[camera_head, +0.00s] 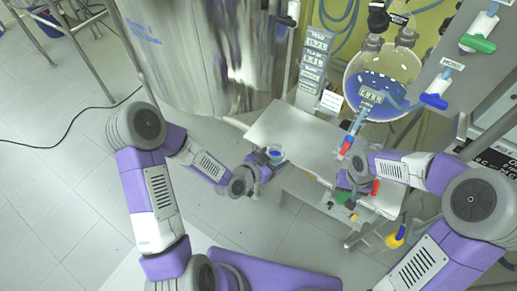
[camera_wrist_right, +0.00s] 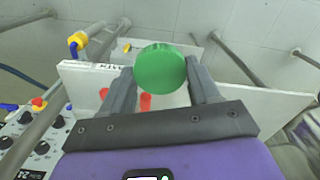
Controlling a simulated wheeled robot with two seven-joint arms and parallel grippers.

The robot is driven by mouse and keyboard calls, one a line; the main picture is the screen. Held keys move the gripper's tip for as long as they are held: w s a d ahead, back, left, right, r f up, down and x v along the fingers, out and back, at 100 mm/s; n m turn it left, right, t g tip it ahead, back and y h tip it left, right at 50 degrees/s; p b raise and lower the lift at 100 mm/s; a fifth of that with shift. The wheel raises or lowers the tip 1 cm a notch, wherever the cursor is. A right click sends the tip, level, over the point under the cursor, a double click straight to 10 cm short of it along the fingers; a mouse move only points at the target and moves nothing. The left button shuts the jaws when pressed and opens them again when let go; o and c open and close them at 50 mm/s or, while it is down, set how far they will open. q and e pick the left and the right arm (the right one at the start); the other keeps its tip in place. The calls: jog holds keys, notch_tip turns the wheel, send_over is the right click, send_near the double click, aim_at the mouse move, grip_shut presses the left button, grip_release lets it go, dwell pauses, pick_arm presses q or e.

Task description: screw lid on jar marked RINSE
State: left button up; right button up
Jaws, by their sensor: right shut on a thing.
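A green round lid (camera_wrist_right: 160,70) sits between the two fingers of my right gripper (camera_wrist_right: 158,92), which is shut on it. In the head view my right gripper (camera_head: 343,192) is over the front right part of a light grey table, with the lid small there. A small open jar with blue contents (camera_head: 275,153) is at the table's left front edge. My left gripper (camera_head: 266,160) is right at the jar; whether its fingers are closed around it is too small to tell. No RINSE marking is readable. The lid is apart from the jar.
The light grey table (camera_head: 290,126) has bare room behind the jar. A large steel vessel (camera_head: 205,50) stands behind at left. A glass reactor with blue liquid (camera_head: 378,92) is at the back right. A blue-and-red valve piece (camera_head: 350,140) hangs near my right gripper.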

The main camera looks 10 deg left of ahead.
pick_arm(q)
jog(key=shift+s+d+f+m+g+h, duration=0.1)
jog(key=shift+d+m+g+h, duration=0.2)
jog(key=shift+d+m+h, duration=0.35)
jog(key=shift+s+d+f+m+g+h, duration=0.1)
jog(key=shift+d+m+g+h, duration=0.2)
jog(key=shift+d, duration=0.65)
pick_arm(e)
jog(key=shift+w+a, duration=0.1)
jog(key=w+a+r+m, duration=0.2)
jog(key=w+a+r, duration=0.45)
jog(key=a, duration=0.25)
jog(key=m, duration=0.3)
send_near(275, 157)
jog(key=w+d, duration=0.2)
jog(key=d, duration=0.1)
jog(key=shift+a+f, duration=0.15)
jog(key=shift+f, duration=0.25)
jog(key=shift+f, duration=0.1)
jog(key=shift+f, duration=1.95)
jog(key=shift+f, duration=0.1)
